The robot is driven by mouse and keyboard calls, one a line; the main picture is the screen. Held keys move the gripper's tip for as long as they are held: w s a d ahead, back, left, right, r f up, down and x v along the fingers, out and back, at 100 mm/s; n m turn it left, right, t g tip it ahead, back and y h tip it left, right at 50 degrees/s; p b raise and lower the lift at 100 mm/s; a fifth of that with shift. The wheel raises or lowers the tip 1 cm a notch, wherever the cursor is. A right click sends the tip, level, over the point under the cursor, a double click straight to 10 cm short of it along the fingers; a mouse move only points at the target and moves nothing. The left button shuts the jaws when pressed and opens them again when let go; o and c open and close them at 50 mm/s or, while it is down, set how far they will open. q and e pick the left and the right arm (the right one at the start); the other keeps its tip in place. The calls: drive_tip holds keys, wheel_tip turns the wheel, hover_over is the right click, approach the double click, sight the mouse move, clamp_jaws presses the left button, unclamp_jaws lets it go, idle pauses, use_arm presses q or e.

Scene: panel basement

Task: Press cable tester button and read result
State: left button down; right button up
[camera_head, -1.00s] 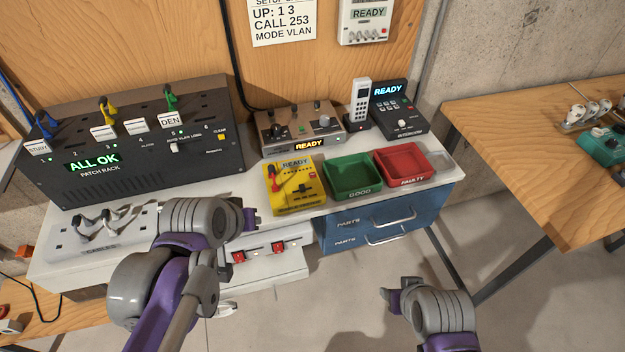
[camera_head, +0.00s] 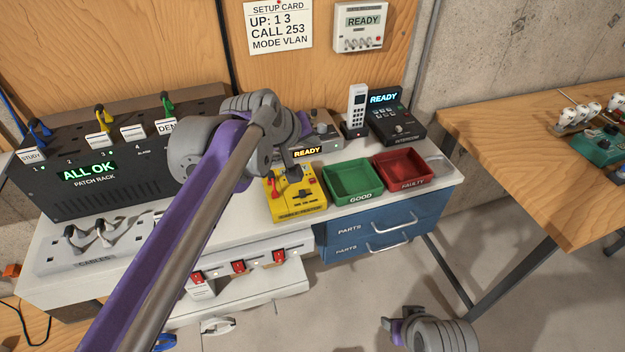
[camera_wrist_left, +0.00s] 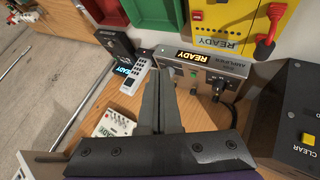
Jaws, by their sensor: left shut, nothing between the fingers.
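The yellow cable tester (camera_head: 297,200) lies on the white bench left of the green bin. My left arm partly covers its upper part in the head view. My left gripper (camera_head: 303,125) is behind the tester, over the device with an orange READY display. In the left wrist view its fingers (camera_wrist_left: 162,85) are shut and empty. My right gripper (camera_head: 390,328) is low at the bottom, away from the bench; its fingers are unclear.
The green GOOD bin (camera_head: 353,181) and red FAULTY bin (camera_head: 402,166) stand right of the tester. The READY device (camera_head: 322,143), handset (camera_head: 355,112) and intercom (camera_head: 396,117) stand behind. The patch rack (camera_head: 60,185) reads ALL OK at left.

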use_arm(q)
drive_tip(key=shift+f, duration=0.15)
drive_tip(key=b, duration=0.6)
hover_over(311, 185)
wheel_tip(311, 185, down, 8)
drive_tip(key=shift+r, duration=0.2)
drive_tip(key=shift+f+b, duration=0.35)
drive_tip(key=shift+f, duration=0.1)
drive_tip(key=shift+f, duration=0.15)
idle(1.0)
drive_tip(key=shift+f, duration=0.3)
drive_tip(key=shift+f, duration=0.35)
idle(0.5)
drive_tip(key=shift+r, duration=0.1)
drive_tip(key=shift+r+p, duration=0.65)
drive_tip(key=shift+r, duration=0.05)
